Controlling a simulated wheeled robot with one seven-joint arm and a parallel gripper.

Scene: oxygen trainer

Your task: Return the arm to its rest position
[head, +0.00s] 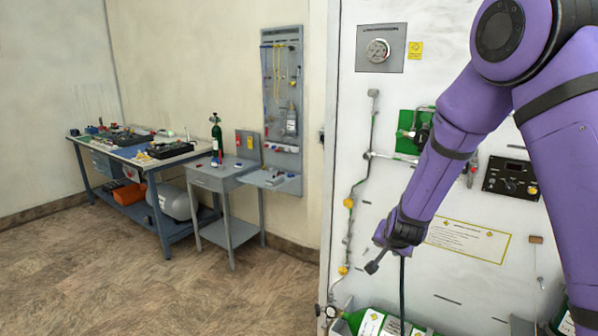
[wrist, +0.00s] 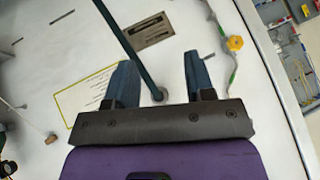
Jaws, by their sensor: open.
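My purple arm reaches down from the upper right in the head view, in front of the white trainer panel (head: 350,120). My gripper (head: 374,256) hangs at its end, in front of the lower middle of the panel. In the wrist view my gripper (wrist: 160,80) shows two dark fingers spread apart. No object is held between them. A dark hose (wrist: 122,38) runs near the fingers in the wrist view, and it hangs below the wrist in the head view (head: 402,285). Whether it touches a finger I cannot tell.
A gauge (head: 377,50), a pipe with yellow fittings (head: 349,203) and a black control box (head: 511,178) are on the panel. Green cylinders (head: 368,322) lie low in front. A workbench (head: 135,150) and small grey table (head: 217,178) stand left; the floor before them is clear.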

